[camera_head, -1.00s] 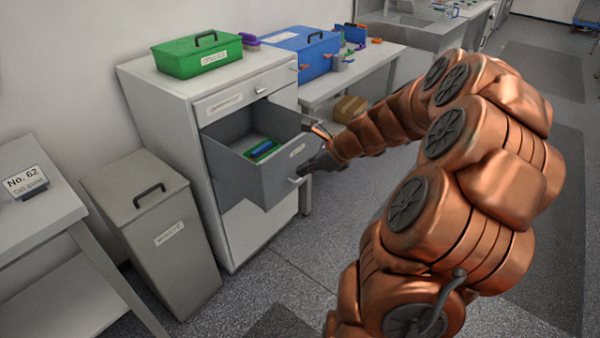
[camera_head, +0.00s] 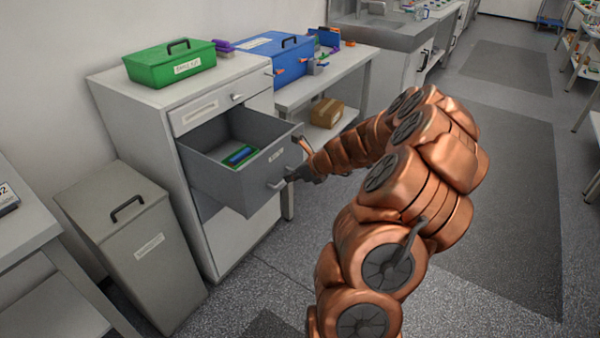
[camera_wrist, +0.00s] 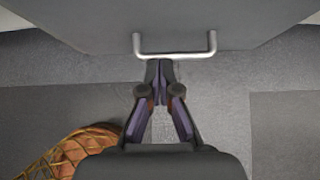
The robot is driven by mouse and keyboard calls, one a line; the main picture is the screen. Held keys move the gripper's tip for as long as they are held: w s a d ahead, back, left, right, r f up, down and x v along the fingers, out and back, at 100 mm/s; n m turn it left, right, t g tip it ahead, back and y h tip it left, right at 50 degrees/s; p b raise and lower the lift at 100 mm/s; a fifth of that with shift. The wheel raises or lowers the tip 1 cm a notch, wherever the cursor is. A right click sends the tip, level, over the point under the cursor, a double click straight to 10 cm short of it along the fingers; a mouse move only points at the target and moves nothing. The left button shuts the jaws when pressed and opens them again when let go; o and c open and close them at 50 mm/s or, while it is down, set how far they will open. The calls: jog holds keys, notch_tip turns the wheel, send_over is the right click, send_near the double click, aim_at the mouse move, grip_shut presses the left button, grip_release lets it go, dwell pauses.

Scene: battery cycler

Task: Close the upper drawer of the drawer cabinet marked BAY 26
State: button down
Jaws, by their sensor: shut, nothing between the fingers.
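The white drawer cabinet (camera_head: 128,112) stands against the wall; its BAY marking is too small to read. A grey drawer (camera_head: 235,190) below a thin closed top drawer (camera_head: 196,114) is pulled far out, with green and blue items (camera_head: 240,156) inside. My gripper (camera_head: 290,178) is at the right side of this drawer's front, by its handle (camera_head: 279,184). In the wrist view the shut fingertips (camera_wrist: 160,66) are at the middle of the metal bar handle (camera_wrist: 176,54), not around it; I cannot tell whether they touch it.
A green case (camera_head: 170,68) sits on the cabinet. A grey waste bin (camera_head: 150,260) stands to its left. A bench (camera_head: 318,88) with a blue case (camera_head: 268,55) is to its right, with a cardboard box (camera_head: 326,112) below. The floor at right is open.

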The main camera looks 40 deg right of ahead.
aim_at(273, 175)
jog(key=shift+w+a+f+p, duration=0.1)
jog(key=shift+w+a, duration=0.1)
jog(key=shift+w, duration=0.5)
jog(key=shift+w+a+f+p, duration=0.1)
jog(key=shift+w+a, duration=0.05)
jog(key=shift+w, duration=0.55)
jog(key=shift+w+a+p, duration=0.1)
jog(key=shift+w+a, duration=0.1)
jog(key=shift+w, duration=0.5)
jog(key=shift+w, duration=0.1)
